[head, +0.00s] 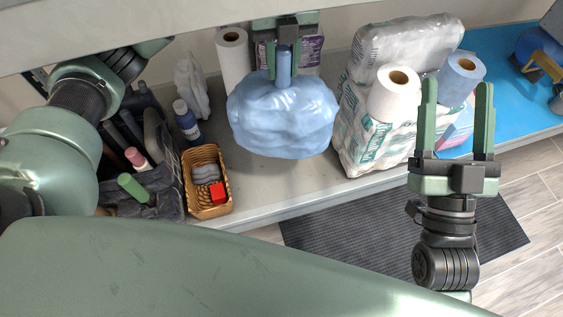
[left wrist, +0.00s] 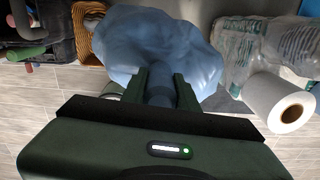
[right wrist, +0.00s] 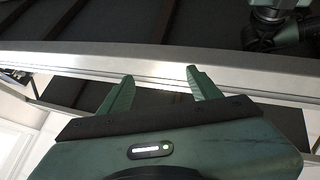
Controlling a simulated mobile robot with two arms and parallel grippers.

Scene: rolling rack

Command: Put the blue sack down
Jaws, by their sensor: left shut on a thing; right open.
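The blue sack (head: 282,118) is a rounded, crumpled bag with a narrow neck at its top. In the head view it is over the middle of the grey shelf. My left gripper (head: 284,52) is shut on the sack's neck from above. In the left wrist view the sack (left wrist: 150,42) hangs beyond the fingers (left wrist: 160,88), which close around its neck. Whether its underside touches the shelf is hidden. My right gripper (head: 457,105) is open and empty, in front of the wrapped packs; its spread fingers (right wrist: 158,92) also show in the right wrist view.
The grey shelf (head: 270,190) holds a wicker basket (head: 187,158), a dark caddy with bottles (head: 150,190) and a blue bottle (head: 186,122) at left. Wrapped packs (head: 365,135) and paper rolls (head: 393,93) stand close at right. A pale shelf edge (head: 150,20) runs overhead.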

